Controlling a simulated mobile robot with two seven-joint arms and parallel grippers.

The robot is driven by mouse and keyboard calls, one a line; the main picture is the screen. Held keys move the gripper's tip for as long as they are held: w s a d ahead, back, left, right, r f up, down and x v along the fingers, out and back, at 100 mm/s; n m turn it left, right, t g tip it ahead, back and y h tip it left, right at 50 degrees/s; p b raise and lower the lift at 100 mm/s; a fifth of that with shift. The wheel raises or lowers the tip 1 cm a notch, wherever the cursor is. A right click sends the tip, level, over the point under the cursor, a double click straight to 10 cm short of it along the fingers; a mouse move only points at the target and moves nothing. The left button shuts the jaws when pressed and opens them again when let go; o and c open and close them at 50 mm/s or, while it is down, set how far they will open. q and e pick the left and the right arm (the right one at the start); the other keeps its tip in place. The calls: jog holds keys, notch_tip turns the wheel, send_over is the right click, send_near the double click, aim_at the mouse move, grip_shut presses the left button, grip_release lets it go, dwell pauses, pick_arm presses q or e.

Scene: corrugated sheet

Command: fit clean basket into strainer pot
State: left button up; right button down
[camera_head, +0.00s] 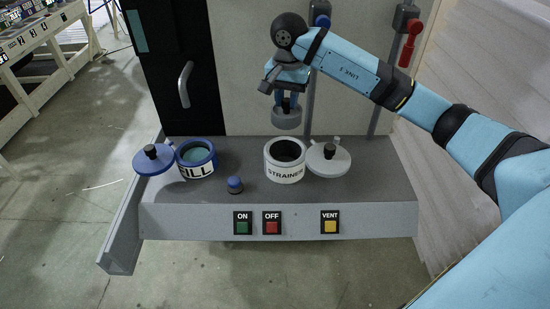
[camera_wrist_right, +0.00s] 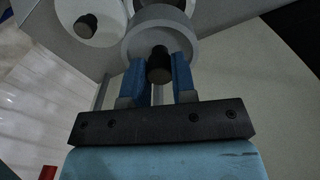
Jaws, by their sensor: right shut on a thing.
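The strainer pot (camera_head: 284,175) is a white round pot labelled STRAINER on the grey bench, open at the top with a dark inside. My right gripper (camera_head: 288,102) is above it, pointing down. It is shut on the grey round basket (camera_head: 287,119), which hangs clear above the pot's mouth. In the right wrist view the basket (camera_wrist_right: 130,45) shows beyond the blue fingers (camera_wrist_right: 160,75), with its dark knob (camera_wrist_right: 159,66) between them. The inside of the basket is not clear. My left gripper is not in view.
The pale strainer lid (camera_head: 335,164) with a black knob lies right of the pot. Left are the blue FILL pot (camera_head: 208,168), its blue lid (camera_head: 150,165) and a blue knob (camera_head: 235,185). ON, OFF and VENT buttons line the bench front (camera_head: 180,220). A panel stands behind.

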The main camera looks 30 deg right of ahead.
jog(key=shift+d+f+p, duration=0.1)
jog(key=shift+f+p, duration=0.55)
jog(key=shift+f, duration=8)
jog(key=shift+f, duration=0.2)
jog(key=c, duration=0.9)
grip_release()
jog(key=shift+c, duration=0.2)
jog(key=shift+r, duration=0.1)
